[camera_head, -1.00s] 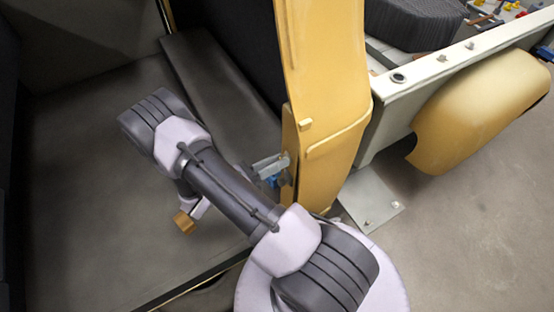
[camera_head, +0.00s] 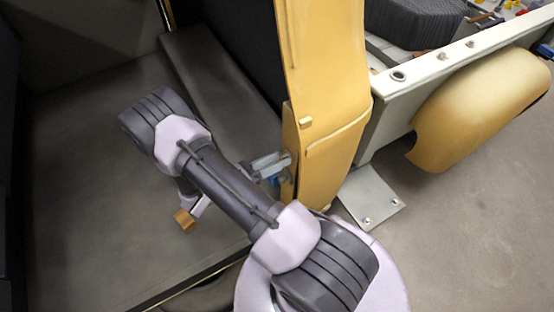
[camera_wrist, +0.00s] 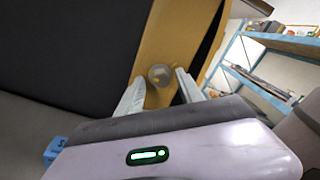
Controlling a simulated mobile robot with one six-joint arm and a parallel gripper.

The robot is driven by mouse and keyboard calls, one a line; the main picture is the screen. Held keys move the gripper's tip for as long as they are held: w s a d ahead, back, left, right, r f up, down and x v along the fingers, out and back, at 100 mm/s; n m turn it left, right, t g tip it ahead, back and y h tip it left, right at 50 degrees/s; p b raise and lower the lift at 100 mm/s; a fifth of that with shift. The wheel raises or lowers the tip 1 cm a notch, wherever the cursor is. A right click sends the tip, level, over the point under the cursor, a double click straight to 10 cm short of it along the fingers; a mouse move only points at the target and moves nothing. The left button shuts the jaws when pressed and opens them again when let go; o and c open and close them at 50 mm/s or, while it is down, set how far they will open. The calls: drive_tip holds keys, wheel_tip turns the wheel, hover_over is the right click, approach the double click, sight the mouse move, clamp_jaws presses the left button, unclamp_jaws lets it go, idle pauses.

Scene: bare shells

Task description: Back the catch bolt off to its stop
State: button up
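The catch bolt (camera_wrist: 160,74) shows in the wrist view as a round, greyish head on the yellow door pillar (camera_wrist: 190,35). My gripper (camera_wrist: 160,78) is open, with one pale finger on each side of the bolt head. A narrow gap shows between each fingertip and the head, and I see no contact. In the head view my gripper (camera_head: 283,160) is at the left edge of the yellow pillar (camera_head: 325,100), low down. The bolt itself is hidden there.
A dark seat or trim panel (camera_head: 220,85) and a grey floor (camera_head: 90,180) lie left of the pillar. A pale sill beam (camera_head: 430,72) and a yellow fender (camera_head: 480,110) are to the right. Blue shelving (camera_wrist: 255,75) stands behind in the wrist view.

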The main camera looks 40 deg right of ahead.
drive_tip(key=shift+a, duration=0.1)
idle(0.3)
drive_tip(key=b+v, duration=0.1)
drive_tip(key=v, duration=1.6)
drive_tip(key=shift+a, duration=0.1)
